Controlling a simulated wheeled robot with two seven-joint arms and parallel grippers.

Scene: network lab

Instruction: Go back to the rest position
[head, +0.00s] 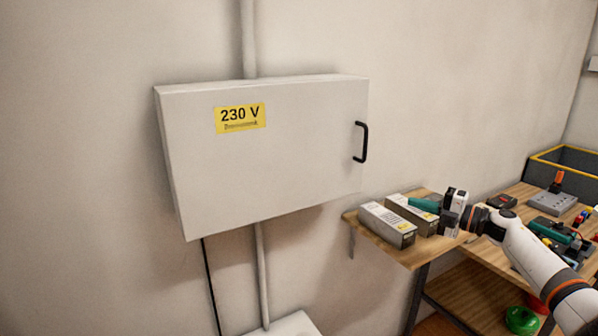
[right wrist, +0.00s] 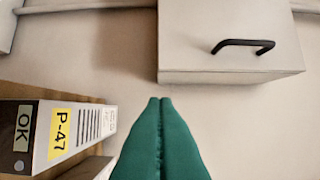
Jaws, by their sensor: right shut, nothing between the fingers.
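My right gripper (head: 412,203) comes in from the right over the small wooden shelf, its teal fingers pointing left. In the right wrist view the teal fingers (right wrist: 160,100) are pressed together with nothing between them. They are near the grey boxes and apart from the wall cabinet. My left gripper is not in view.
A closed grey cabinet (head: 290,165) marked 230 V hangs on the wall; its black handle (head: 361,142) also shows in the right wrist view (right wrist: 243,44). Two grey boxes (head: 387,225) lie on the shelf (head: 415,255). A workbench with tools (head: 550,200) stands right.

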